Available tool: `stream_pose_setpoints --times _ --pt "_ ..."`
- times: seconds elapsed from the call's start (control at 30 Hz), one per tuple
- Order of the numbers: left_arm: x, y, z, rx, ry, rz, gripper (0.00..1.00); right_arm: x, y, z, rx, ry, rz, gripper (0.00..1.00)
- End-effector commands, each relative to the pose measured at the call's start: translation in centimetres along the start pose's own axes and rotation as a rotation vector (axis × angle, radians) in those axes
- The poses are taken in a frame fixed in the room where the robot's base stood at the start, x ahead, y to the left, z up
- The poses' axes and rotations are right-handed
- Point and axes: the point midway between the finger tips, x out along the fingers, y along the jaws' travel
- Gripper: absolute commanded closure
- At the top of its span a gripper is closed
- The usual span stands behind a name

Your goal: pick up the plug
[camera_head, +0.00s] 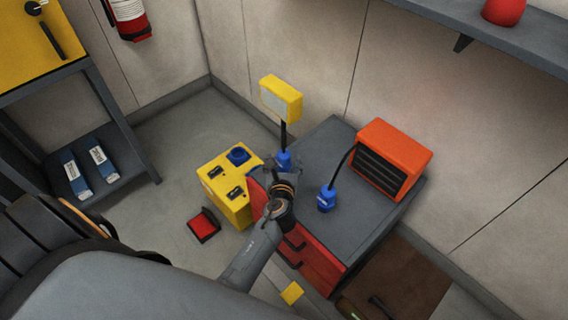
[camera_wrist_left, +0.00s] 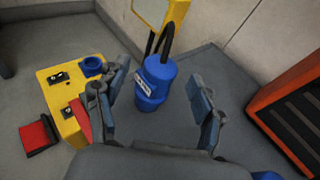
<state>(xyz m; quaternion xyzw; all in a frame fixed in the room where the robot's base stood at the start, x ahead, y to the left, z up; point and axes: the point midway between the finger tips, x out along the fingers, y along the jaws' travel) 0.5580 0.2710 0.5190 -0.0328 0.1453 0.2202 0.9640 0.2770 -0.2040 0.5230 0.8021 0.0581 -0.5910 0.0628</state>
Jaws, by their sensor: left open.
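A blue plug (camera_head: 284,159) with a black cable stands on the grey top of the red cabinet (camera_head: 345,190), below the yellow lamp (camera_head: 281,99). In the left wrist view this plug (camera_wrist_left: 155,82) appears between my two fingers, with a gap on each side. My left gripper (camera_head: 284,173) is open and empty, close to the plug. It hides part of the plug's lower end in the head view. A second blue plug (camera_head: 326,199) stands further right on the cabinet top, cabled to the orange heater (camera_head: 394,158). My right gripper is not in view.
A yellow box with a blue socket (camera_head: 238,155) stands on the floor left of the cabinet. A red and black object (camera_head: 203,225) lies on the floor beside it. Walls stand behind the cabinet, and a shelf (camera_head: 500,38) hangs at the upper right.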

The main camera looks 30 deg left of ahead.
Motion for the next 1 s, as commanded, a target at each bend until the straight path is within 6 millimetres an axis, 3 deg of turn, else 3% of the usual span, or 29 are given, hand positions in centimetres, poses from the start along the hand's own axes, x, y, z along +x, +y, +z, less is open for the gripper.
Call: stream_pose_setpoints --times 0.13,0.3,0.57,0.9,1.0 --pt "1.8 -0.1 -0.3 -0.001 0.0 0.001 0.32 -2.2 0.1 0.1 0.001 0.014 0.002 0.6" --pt "3.6 -0.1 -0.2 -0.002 0.0 0.001 0.32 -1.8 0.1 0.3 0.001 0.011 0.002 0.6" --pt "3.7 -0.1 -0.2 -0.001 0.001 0.001 0.32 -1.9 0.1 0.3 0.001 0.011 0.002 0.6" --pt "3.7 -0.1 -0.2 -0.001 0.001 0.001 1.0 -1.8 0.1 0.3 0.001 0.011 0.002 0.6" --pt "3.7 -0.1 -0.1 -0.001 -0.001 0.001 1.0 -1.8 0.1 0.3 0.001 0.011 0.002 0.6"
